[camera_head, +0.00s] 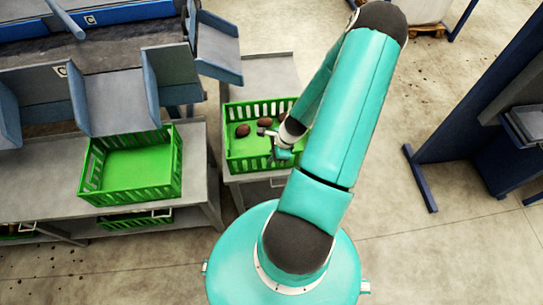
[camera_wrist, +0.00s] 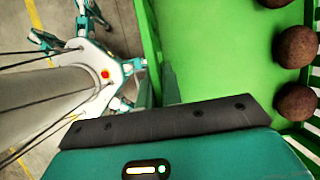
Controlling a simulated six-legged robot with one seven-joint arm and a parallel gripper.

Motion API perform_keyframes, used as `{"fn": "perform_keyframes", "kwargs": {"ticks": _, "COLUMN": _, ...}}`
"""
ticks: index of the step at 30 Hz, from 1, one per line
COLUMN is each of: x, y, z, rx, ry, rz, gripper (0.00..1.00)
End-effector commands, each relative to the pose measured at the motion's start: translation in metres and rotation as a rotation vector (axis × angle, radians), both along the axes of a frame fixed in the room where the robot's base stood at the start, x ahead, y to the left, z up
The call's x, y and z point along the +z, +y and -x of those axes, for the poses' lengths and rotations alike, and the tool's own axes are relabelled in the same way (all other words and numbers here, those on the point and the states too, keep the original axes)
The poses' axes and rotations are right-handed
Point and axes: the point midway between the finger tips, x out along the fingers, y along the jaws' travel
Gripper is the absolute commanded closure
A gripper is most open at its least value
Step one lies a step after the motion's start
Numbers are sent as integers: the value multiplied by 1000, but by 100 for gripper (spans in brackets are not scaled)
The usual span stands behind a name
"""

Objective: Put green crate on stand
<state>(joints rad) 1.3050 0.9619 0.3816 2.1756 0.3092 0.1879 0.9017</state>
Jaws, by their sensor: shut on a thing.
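A green crate (camera_head: 239,160) with several brown potatoes in it is at or just above the narrow grey stand (camera_head: 258,72), in the middle of the head view. I cannot tell whether its base touches the stand. My gripper (camera_head: 281,152) is at the crate's near right side, shut on its wall; my arm hides the crate's right part. In the wrist view the crate's green floor (camera_wrist: 215,55) fills the upper right, with potatoes (camera_wrist: 298,47) along the right edge. The dark finger of my gripper lies across the crate's edge there; the grasp itself is hidden.
Another green crate (camera_head: 130,193), empty, stands on the grey table (camera_head: 40,183) to the left, under the grader's blue-grey chutes (camera_head: 108,103). A further green crate (camera_head: 135,219) sits below it. A dark blue frame (camera_head: 425,180) stands at right. The floor between is clear.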

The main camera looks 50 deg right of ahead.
Motion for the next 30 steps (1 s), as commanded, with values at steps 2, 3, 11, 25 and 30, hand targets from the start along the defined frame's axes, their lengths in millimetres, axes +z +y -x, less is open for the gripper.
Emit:
{"fn": "perform_keyframes", "kwargs": {"ticks": 2, "x": -2, "y": 0, "z": -1, "rx": 1, "ry": -2, "rz": 2, "gripper": 100}}
{"fn": "perform_keyframes", "kwargs": {"ticks": 3, "x": -3, "y": 0, "z": -1, "rx": 1, "ry": -1, "rz": 1, "gripper": 100}}
{"fn": "perform_keyframes", "kwargs": {"ticks": 11, "x": -2, "y": 0, "z": 0, "rx": 0, "ry": 0, "rz": 0, "gripper": 71}}
{"fn": "perform_keyframes", "kwargs": {"ticks": 25, "x": 32, "y": -11, "z": 8, "rx": -3, "ry": 0, "rz": 4, "gripper": 71}}
{"fn": "perform_keyframes", "kwargs": {"ticks": 30, "x": 61, "y": -20, "z": 16, "rx": -1, "ry": -1, "rz": 5, "gripper": 71}}
